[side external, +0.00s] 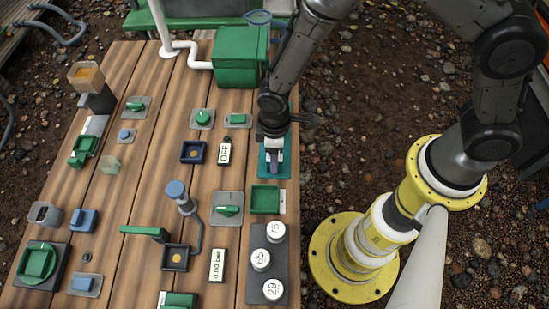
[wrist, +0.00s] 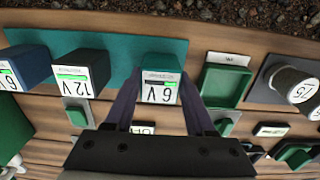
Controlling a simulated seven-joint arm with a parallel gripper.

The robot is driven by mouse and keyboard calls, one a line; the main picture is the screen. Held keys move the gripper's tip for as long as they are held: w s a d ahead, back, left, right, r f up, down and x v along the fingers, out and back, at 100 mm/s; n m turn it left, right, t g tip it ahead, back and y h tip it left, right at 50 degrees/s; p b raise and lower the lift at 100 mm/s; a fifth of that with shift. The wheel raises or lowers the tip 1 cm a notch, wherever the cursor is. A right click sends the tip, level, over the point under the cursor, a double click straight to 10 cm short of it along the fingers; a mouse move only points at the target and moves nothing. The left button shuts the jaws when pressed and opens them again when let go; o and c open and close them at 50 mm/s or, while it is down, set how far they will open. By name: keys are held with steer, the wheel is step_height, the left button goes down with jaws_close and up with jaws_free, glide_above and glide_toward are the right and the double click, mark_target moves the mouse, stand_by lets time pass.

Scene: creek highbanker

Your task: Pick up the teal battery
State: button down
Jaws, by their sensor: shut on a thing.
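The teal battery (wrist: 161,68), with a white "6V" label, stands upright between the two fingers of my gripper (wrist: 160,92) in the wrist view. My gripper is shut on it. I cannot tell whether its base touches the teal mat (wrist: 120,48) under the row. In the side view my gripper (side external: 274,168) points down at the teal mat (side external: 286,170), near the right edge of the bench, and hides the battery. A dark "12V" battery (wrist: 82,66) and a blue battery (wrist: 30,66) stand to the left in the wrist view.
A green tray (wrist: 228,82) with a white tag lies to the right in the wrist view. Beside it, a dark board holds numbered round pieces (side external: 275,231). A green box (side external: 240,62) stands at the bench's far end. Several switches cover the wooden bench (side external: 140,190).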

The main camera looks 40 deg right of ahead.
steer(key=shift+r, duration=0.1)
steer(key=shift+r, duration=0.55)
steer(key=s+d+r, duration=0.7)
steer(key=s+r, duration=0.4)
steer(key=shift+s+d+r, duration=0.3)
steer(key=shift+s+r, duration=0.1)
